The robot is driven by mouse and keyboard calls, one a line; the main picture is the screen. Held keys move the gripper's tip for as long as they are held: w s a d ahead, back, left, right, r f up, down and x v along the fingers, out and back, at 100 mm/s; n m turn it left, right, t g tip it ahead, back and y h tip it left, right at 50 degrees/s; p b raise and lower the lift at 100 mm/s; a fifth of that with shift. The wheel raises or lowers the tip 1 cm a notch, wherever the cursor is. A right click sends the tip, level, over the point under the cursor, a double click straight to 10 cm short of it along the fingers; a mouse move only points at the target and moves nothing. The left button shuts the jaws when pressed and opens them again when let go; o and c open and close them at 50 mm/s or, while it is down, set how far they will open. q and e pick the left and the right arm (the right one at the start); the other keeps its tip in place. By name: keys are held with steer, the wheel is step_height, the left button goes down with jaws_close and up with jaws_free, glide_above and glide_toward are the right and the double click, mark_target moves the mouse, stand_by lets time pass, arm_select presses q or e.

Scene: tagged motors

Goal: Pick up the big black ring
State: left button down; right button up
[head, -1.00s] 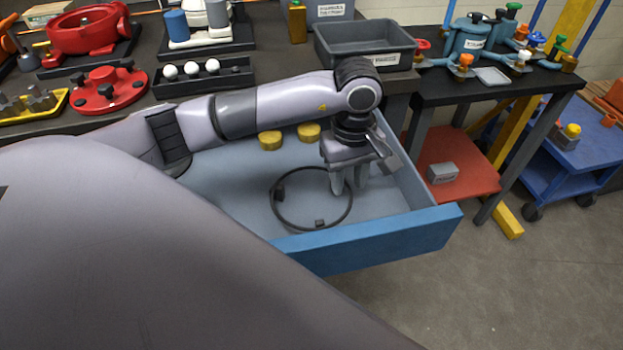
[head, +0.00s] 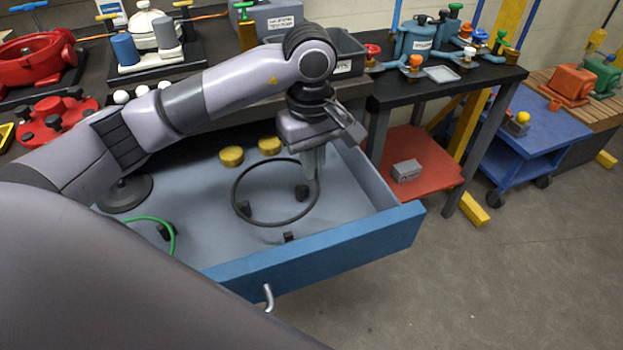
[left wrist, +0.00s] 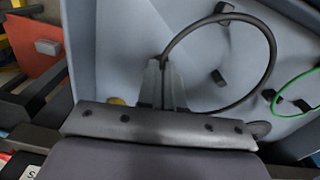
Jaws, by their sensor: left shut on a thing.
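The big black ring (head: 275,224) is a thin dark hoop inside the open blue drawer (head: 330,245). My left gripper (head: 314,176) points down and is shut on the ring's right edge. The ring appears raised a little above the drawer floor, with small black blocks (head: 302,192) showing below it and apart from its rim. In the left wrist view, the ring (left wrist: 272,60) extends right from the closed fingertips (left wrist: 162,63). The fingers hide the gripped part of the ring. My right gripper is in neither view.
A green ring (head: 172,232) lies at the drawer's left, partly hidden by my arm. Two yellow round pieces (head: 231,156) sit at the drawer's back. The drawer's front and right walls stand close to the ring. A grey bin (head: 350,62) is on the bench behind.

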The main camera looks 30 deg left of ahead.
arm_select(q)
step_height(320, 180, up, 14)
steer(key=p, duration=0.1)
steer(key=shift+f, duration=0.1)
stand_by(0.6)
